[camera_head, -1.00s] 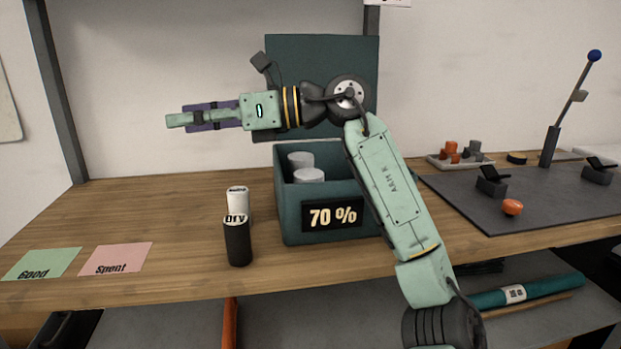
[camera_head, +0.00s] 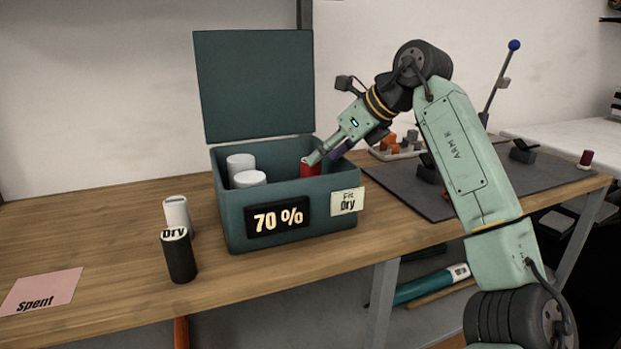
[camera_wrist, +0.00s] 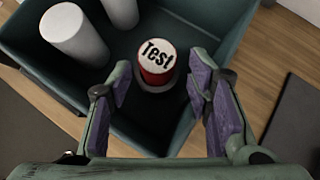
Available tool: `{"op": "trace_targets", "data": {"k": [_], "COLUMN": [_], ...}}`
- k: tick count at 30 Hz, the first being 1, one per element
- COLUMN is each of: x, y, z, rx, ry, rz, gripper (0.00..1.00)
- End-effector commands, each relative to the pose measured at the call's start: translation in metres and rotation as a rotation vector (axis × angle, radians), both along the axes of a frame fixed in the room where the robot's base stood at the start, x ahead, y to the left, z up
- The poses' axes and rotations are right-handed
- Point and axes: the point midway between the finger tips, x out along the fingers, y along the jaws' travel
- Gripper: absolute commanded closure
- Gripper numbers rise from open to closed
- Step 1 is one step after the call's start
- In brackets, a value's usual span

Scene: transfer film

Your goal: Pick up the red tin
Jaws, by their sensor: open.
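The red tin (camera_head: 307,169) stands inside the open teal box (camera_head: 231,214), at its right side. In the wrist view the red tin (camera_wrist: 155,78) shows a white lid marked "Test" and stands upright on or close to the box floor. My gripper (camera_head: 322,160) reaches down into the box from the upper right. In the wrist view my gripper (camera_wrist: 163,92) is open, with one purple-padded finger on each side of the tin's near side. Gaps show between the pads and the tin. The tin's lower part is hidden by the box wall in the head view.
Two white cylinders (camera_head: 250,179) stand in the box's left part. The box's raised lid (camera_head: 254,85) is behind it. A black tin (camera_head: 178,258) and a white tin (camera_head: 177,212) stand on the table left of the box. A dark mat (camera_head: 535,172) lies to the right.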

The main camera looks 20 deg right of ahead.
Motion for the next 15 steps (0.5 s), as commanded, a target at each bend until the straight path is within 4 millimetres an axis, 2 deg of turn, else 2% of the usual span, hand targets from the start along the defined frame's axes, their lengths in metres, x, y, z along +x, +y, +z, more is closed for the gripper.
{"op": "trace_targets", "data": {"k": [9, 15], "x": [0.025, 0.029], "y": [0.021, 0.024], "z": [-0.029, -0.036], "rx": [0.002, 0.001], "ry": [0.0, 0.0], "rz": [0.004, 0.002], "gripper": [0.54, 0.54]}}
